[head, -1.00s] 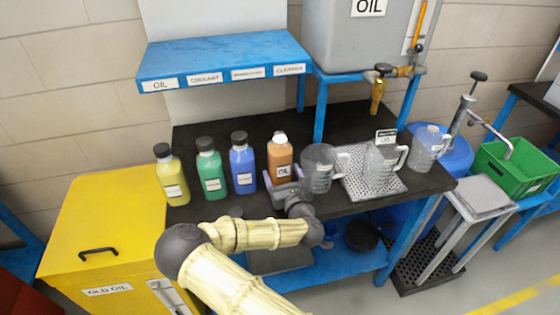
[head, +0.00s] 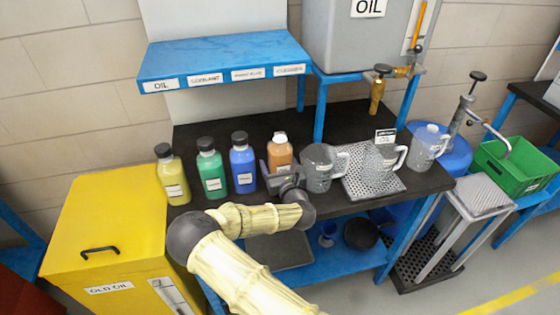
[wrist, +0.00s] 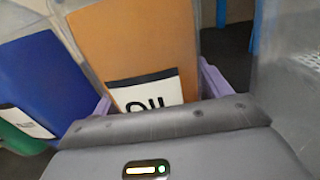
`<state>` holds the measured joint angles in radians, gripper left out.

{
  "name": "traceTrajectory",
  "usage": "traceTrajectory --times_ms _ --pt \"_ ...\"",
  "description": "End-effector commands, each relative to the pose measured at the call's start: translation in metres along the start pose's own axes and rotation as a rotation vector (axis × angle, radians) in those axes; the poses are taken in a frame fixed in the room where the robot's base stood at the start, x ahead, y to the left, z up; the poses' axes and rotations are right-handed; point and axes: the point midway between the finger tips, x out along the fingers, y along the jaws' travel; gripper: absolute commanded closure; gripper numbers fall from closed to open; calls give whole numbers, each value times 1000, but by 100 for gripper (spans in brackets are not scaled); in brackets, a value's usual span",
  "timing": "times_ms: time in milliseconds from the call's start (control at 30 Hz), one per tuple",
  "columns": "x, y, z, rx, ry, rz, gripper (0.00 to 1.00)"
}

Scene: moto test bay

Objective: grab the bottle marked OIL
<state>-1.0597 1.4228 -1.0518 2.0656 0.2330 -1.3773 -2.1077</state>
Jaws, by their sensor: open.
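The orange-brown bottle (head: 279,148) with a pale cap stands on the black bench top, at the right end of a row of bottles. My gripper (head: 281,168) is open in front of it, at about its lower half, and hides its label in the head view. In the wrist view the bottle (wrist: 140,45) fills the middle, and its white label reading OIL is partly cut off by my gripper body. My purple fingers (wrist: 156,90) show on its left and right sides. Whether they touch it I cannot tell.
The blue bottle (head: 242,163) stands close on the left, then green (head: 211,170) and yellow (head: 172,176) ones. A clear jug (head: 318,168) is close on the right. A blue shelf (head: 225,58) overhangs behind. A brass tap (head: 377,90) hangs at the right.

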Motion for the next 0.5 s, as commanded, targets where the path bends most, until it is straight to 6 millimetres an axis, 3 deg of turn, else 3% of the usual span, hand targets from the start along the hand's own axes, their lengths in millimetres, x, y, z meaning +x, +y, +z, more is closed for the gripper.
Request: traceTrajectory --times_ms 333,500 --pt "0 0 0 0 0 1 26" --pt "0 0 0 0 0 1 59"
